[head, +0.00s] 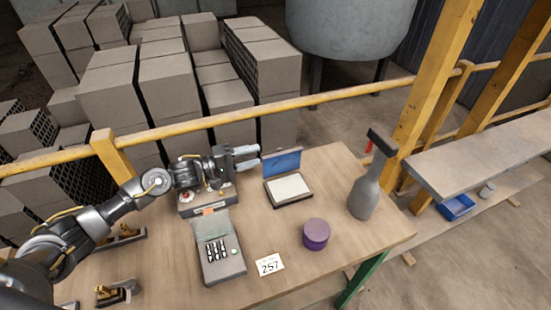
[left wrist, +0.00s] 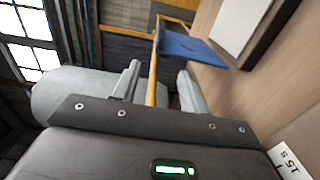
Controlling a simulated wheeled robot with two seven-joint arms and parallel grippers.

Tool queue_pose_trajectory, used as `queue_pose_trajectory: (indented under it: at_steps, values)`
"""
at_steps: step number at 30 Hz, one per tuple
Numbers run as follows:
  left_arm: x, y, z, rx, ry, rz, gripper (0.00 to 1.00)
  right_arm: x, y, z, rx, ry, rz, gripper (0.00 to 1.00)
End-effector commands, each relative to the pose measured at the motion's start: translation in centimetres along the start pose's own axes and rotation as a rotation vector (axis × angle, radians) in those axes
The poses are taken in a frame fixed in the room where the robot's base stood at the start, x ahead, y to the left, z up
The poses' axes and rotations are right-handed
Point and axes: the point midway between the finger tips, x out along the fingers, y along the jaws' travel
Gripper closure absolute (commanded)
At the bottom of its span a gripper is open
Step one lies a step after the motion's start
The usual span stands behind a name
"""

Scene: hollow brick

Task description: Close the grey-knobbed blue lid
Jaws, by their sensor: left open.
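The blue lid (head: 283,162) stands raised at the back edge of a dark shallow box (head: 293,204) with a pale content. In the left wrist view, the lid (left wrist: 192,46) shows beyond the fingertips, and the dark box edge (left wrist: 262,42) shows at upper right. I cannot make out a grey knob. My left gripper (head: 257,157) is open and empty, just left of the raised lid. Its fingers (left wrist: 158,72) also show in the left wrist view, with the lid ahead of them and apart from them. My right gripper is not in view.
An open grey case (head: 222,262) and a second grey box (head: 190,210) stand left of the lidded box. A yellow rail (head: 220,121) runs behind the table.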

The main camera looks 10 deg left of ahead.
Motion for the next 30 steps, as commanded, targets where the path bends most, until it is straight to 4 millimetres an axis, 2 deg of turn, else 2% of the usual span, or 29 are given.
queue_pose_trajectory:
  at_steps: [1, 2, 10, 21, 25, 30]
  values:
    - [0.0, -0.9, 0.0, 0.0, 0.0, 0.0, 0.56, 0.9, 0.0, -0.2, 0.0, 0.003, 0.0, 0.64]
    - [0.0, -0.9, 0.0, 0.0, 0.0, 0.0, 0.56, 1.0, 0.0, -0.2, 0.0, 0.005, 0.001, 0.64]
    - [0.7, -0.7, 0.1, 0.0, -0.002, 0.002, 0.56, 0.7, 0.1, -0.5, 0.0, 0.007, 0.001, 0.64]
    - [6.0, -0.6, 0.1, -0.001, -0.003, 0.001, 0.56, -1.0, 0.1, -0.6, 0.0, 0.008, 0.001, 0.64]
    - [7.2, -0.7, 0.1, -0.001, -0.003, 0.001, 0.56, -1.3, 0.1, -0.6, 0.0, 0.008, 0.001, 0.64]
    - [7.7, -0.9, 0.1, 0.0, -0.003, 0.0, 0.56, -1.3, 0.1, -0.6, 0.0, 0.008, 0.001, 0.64]
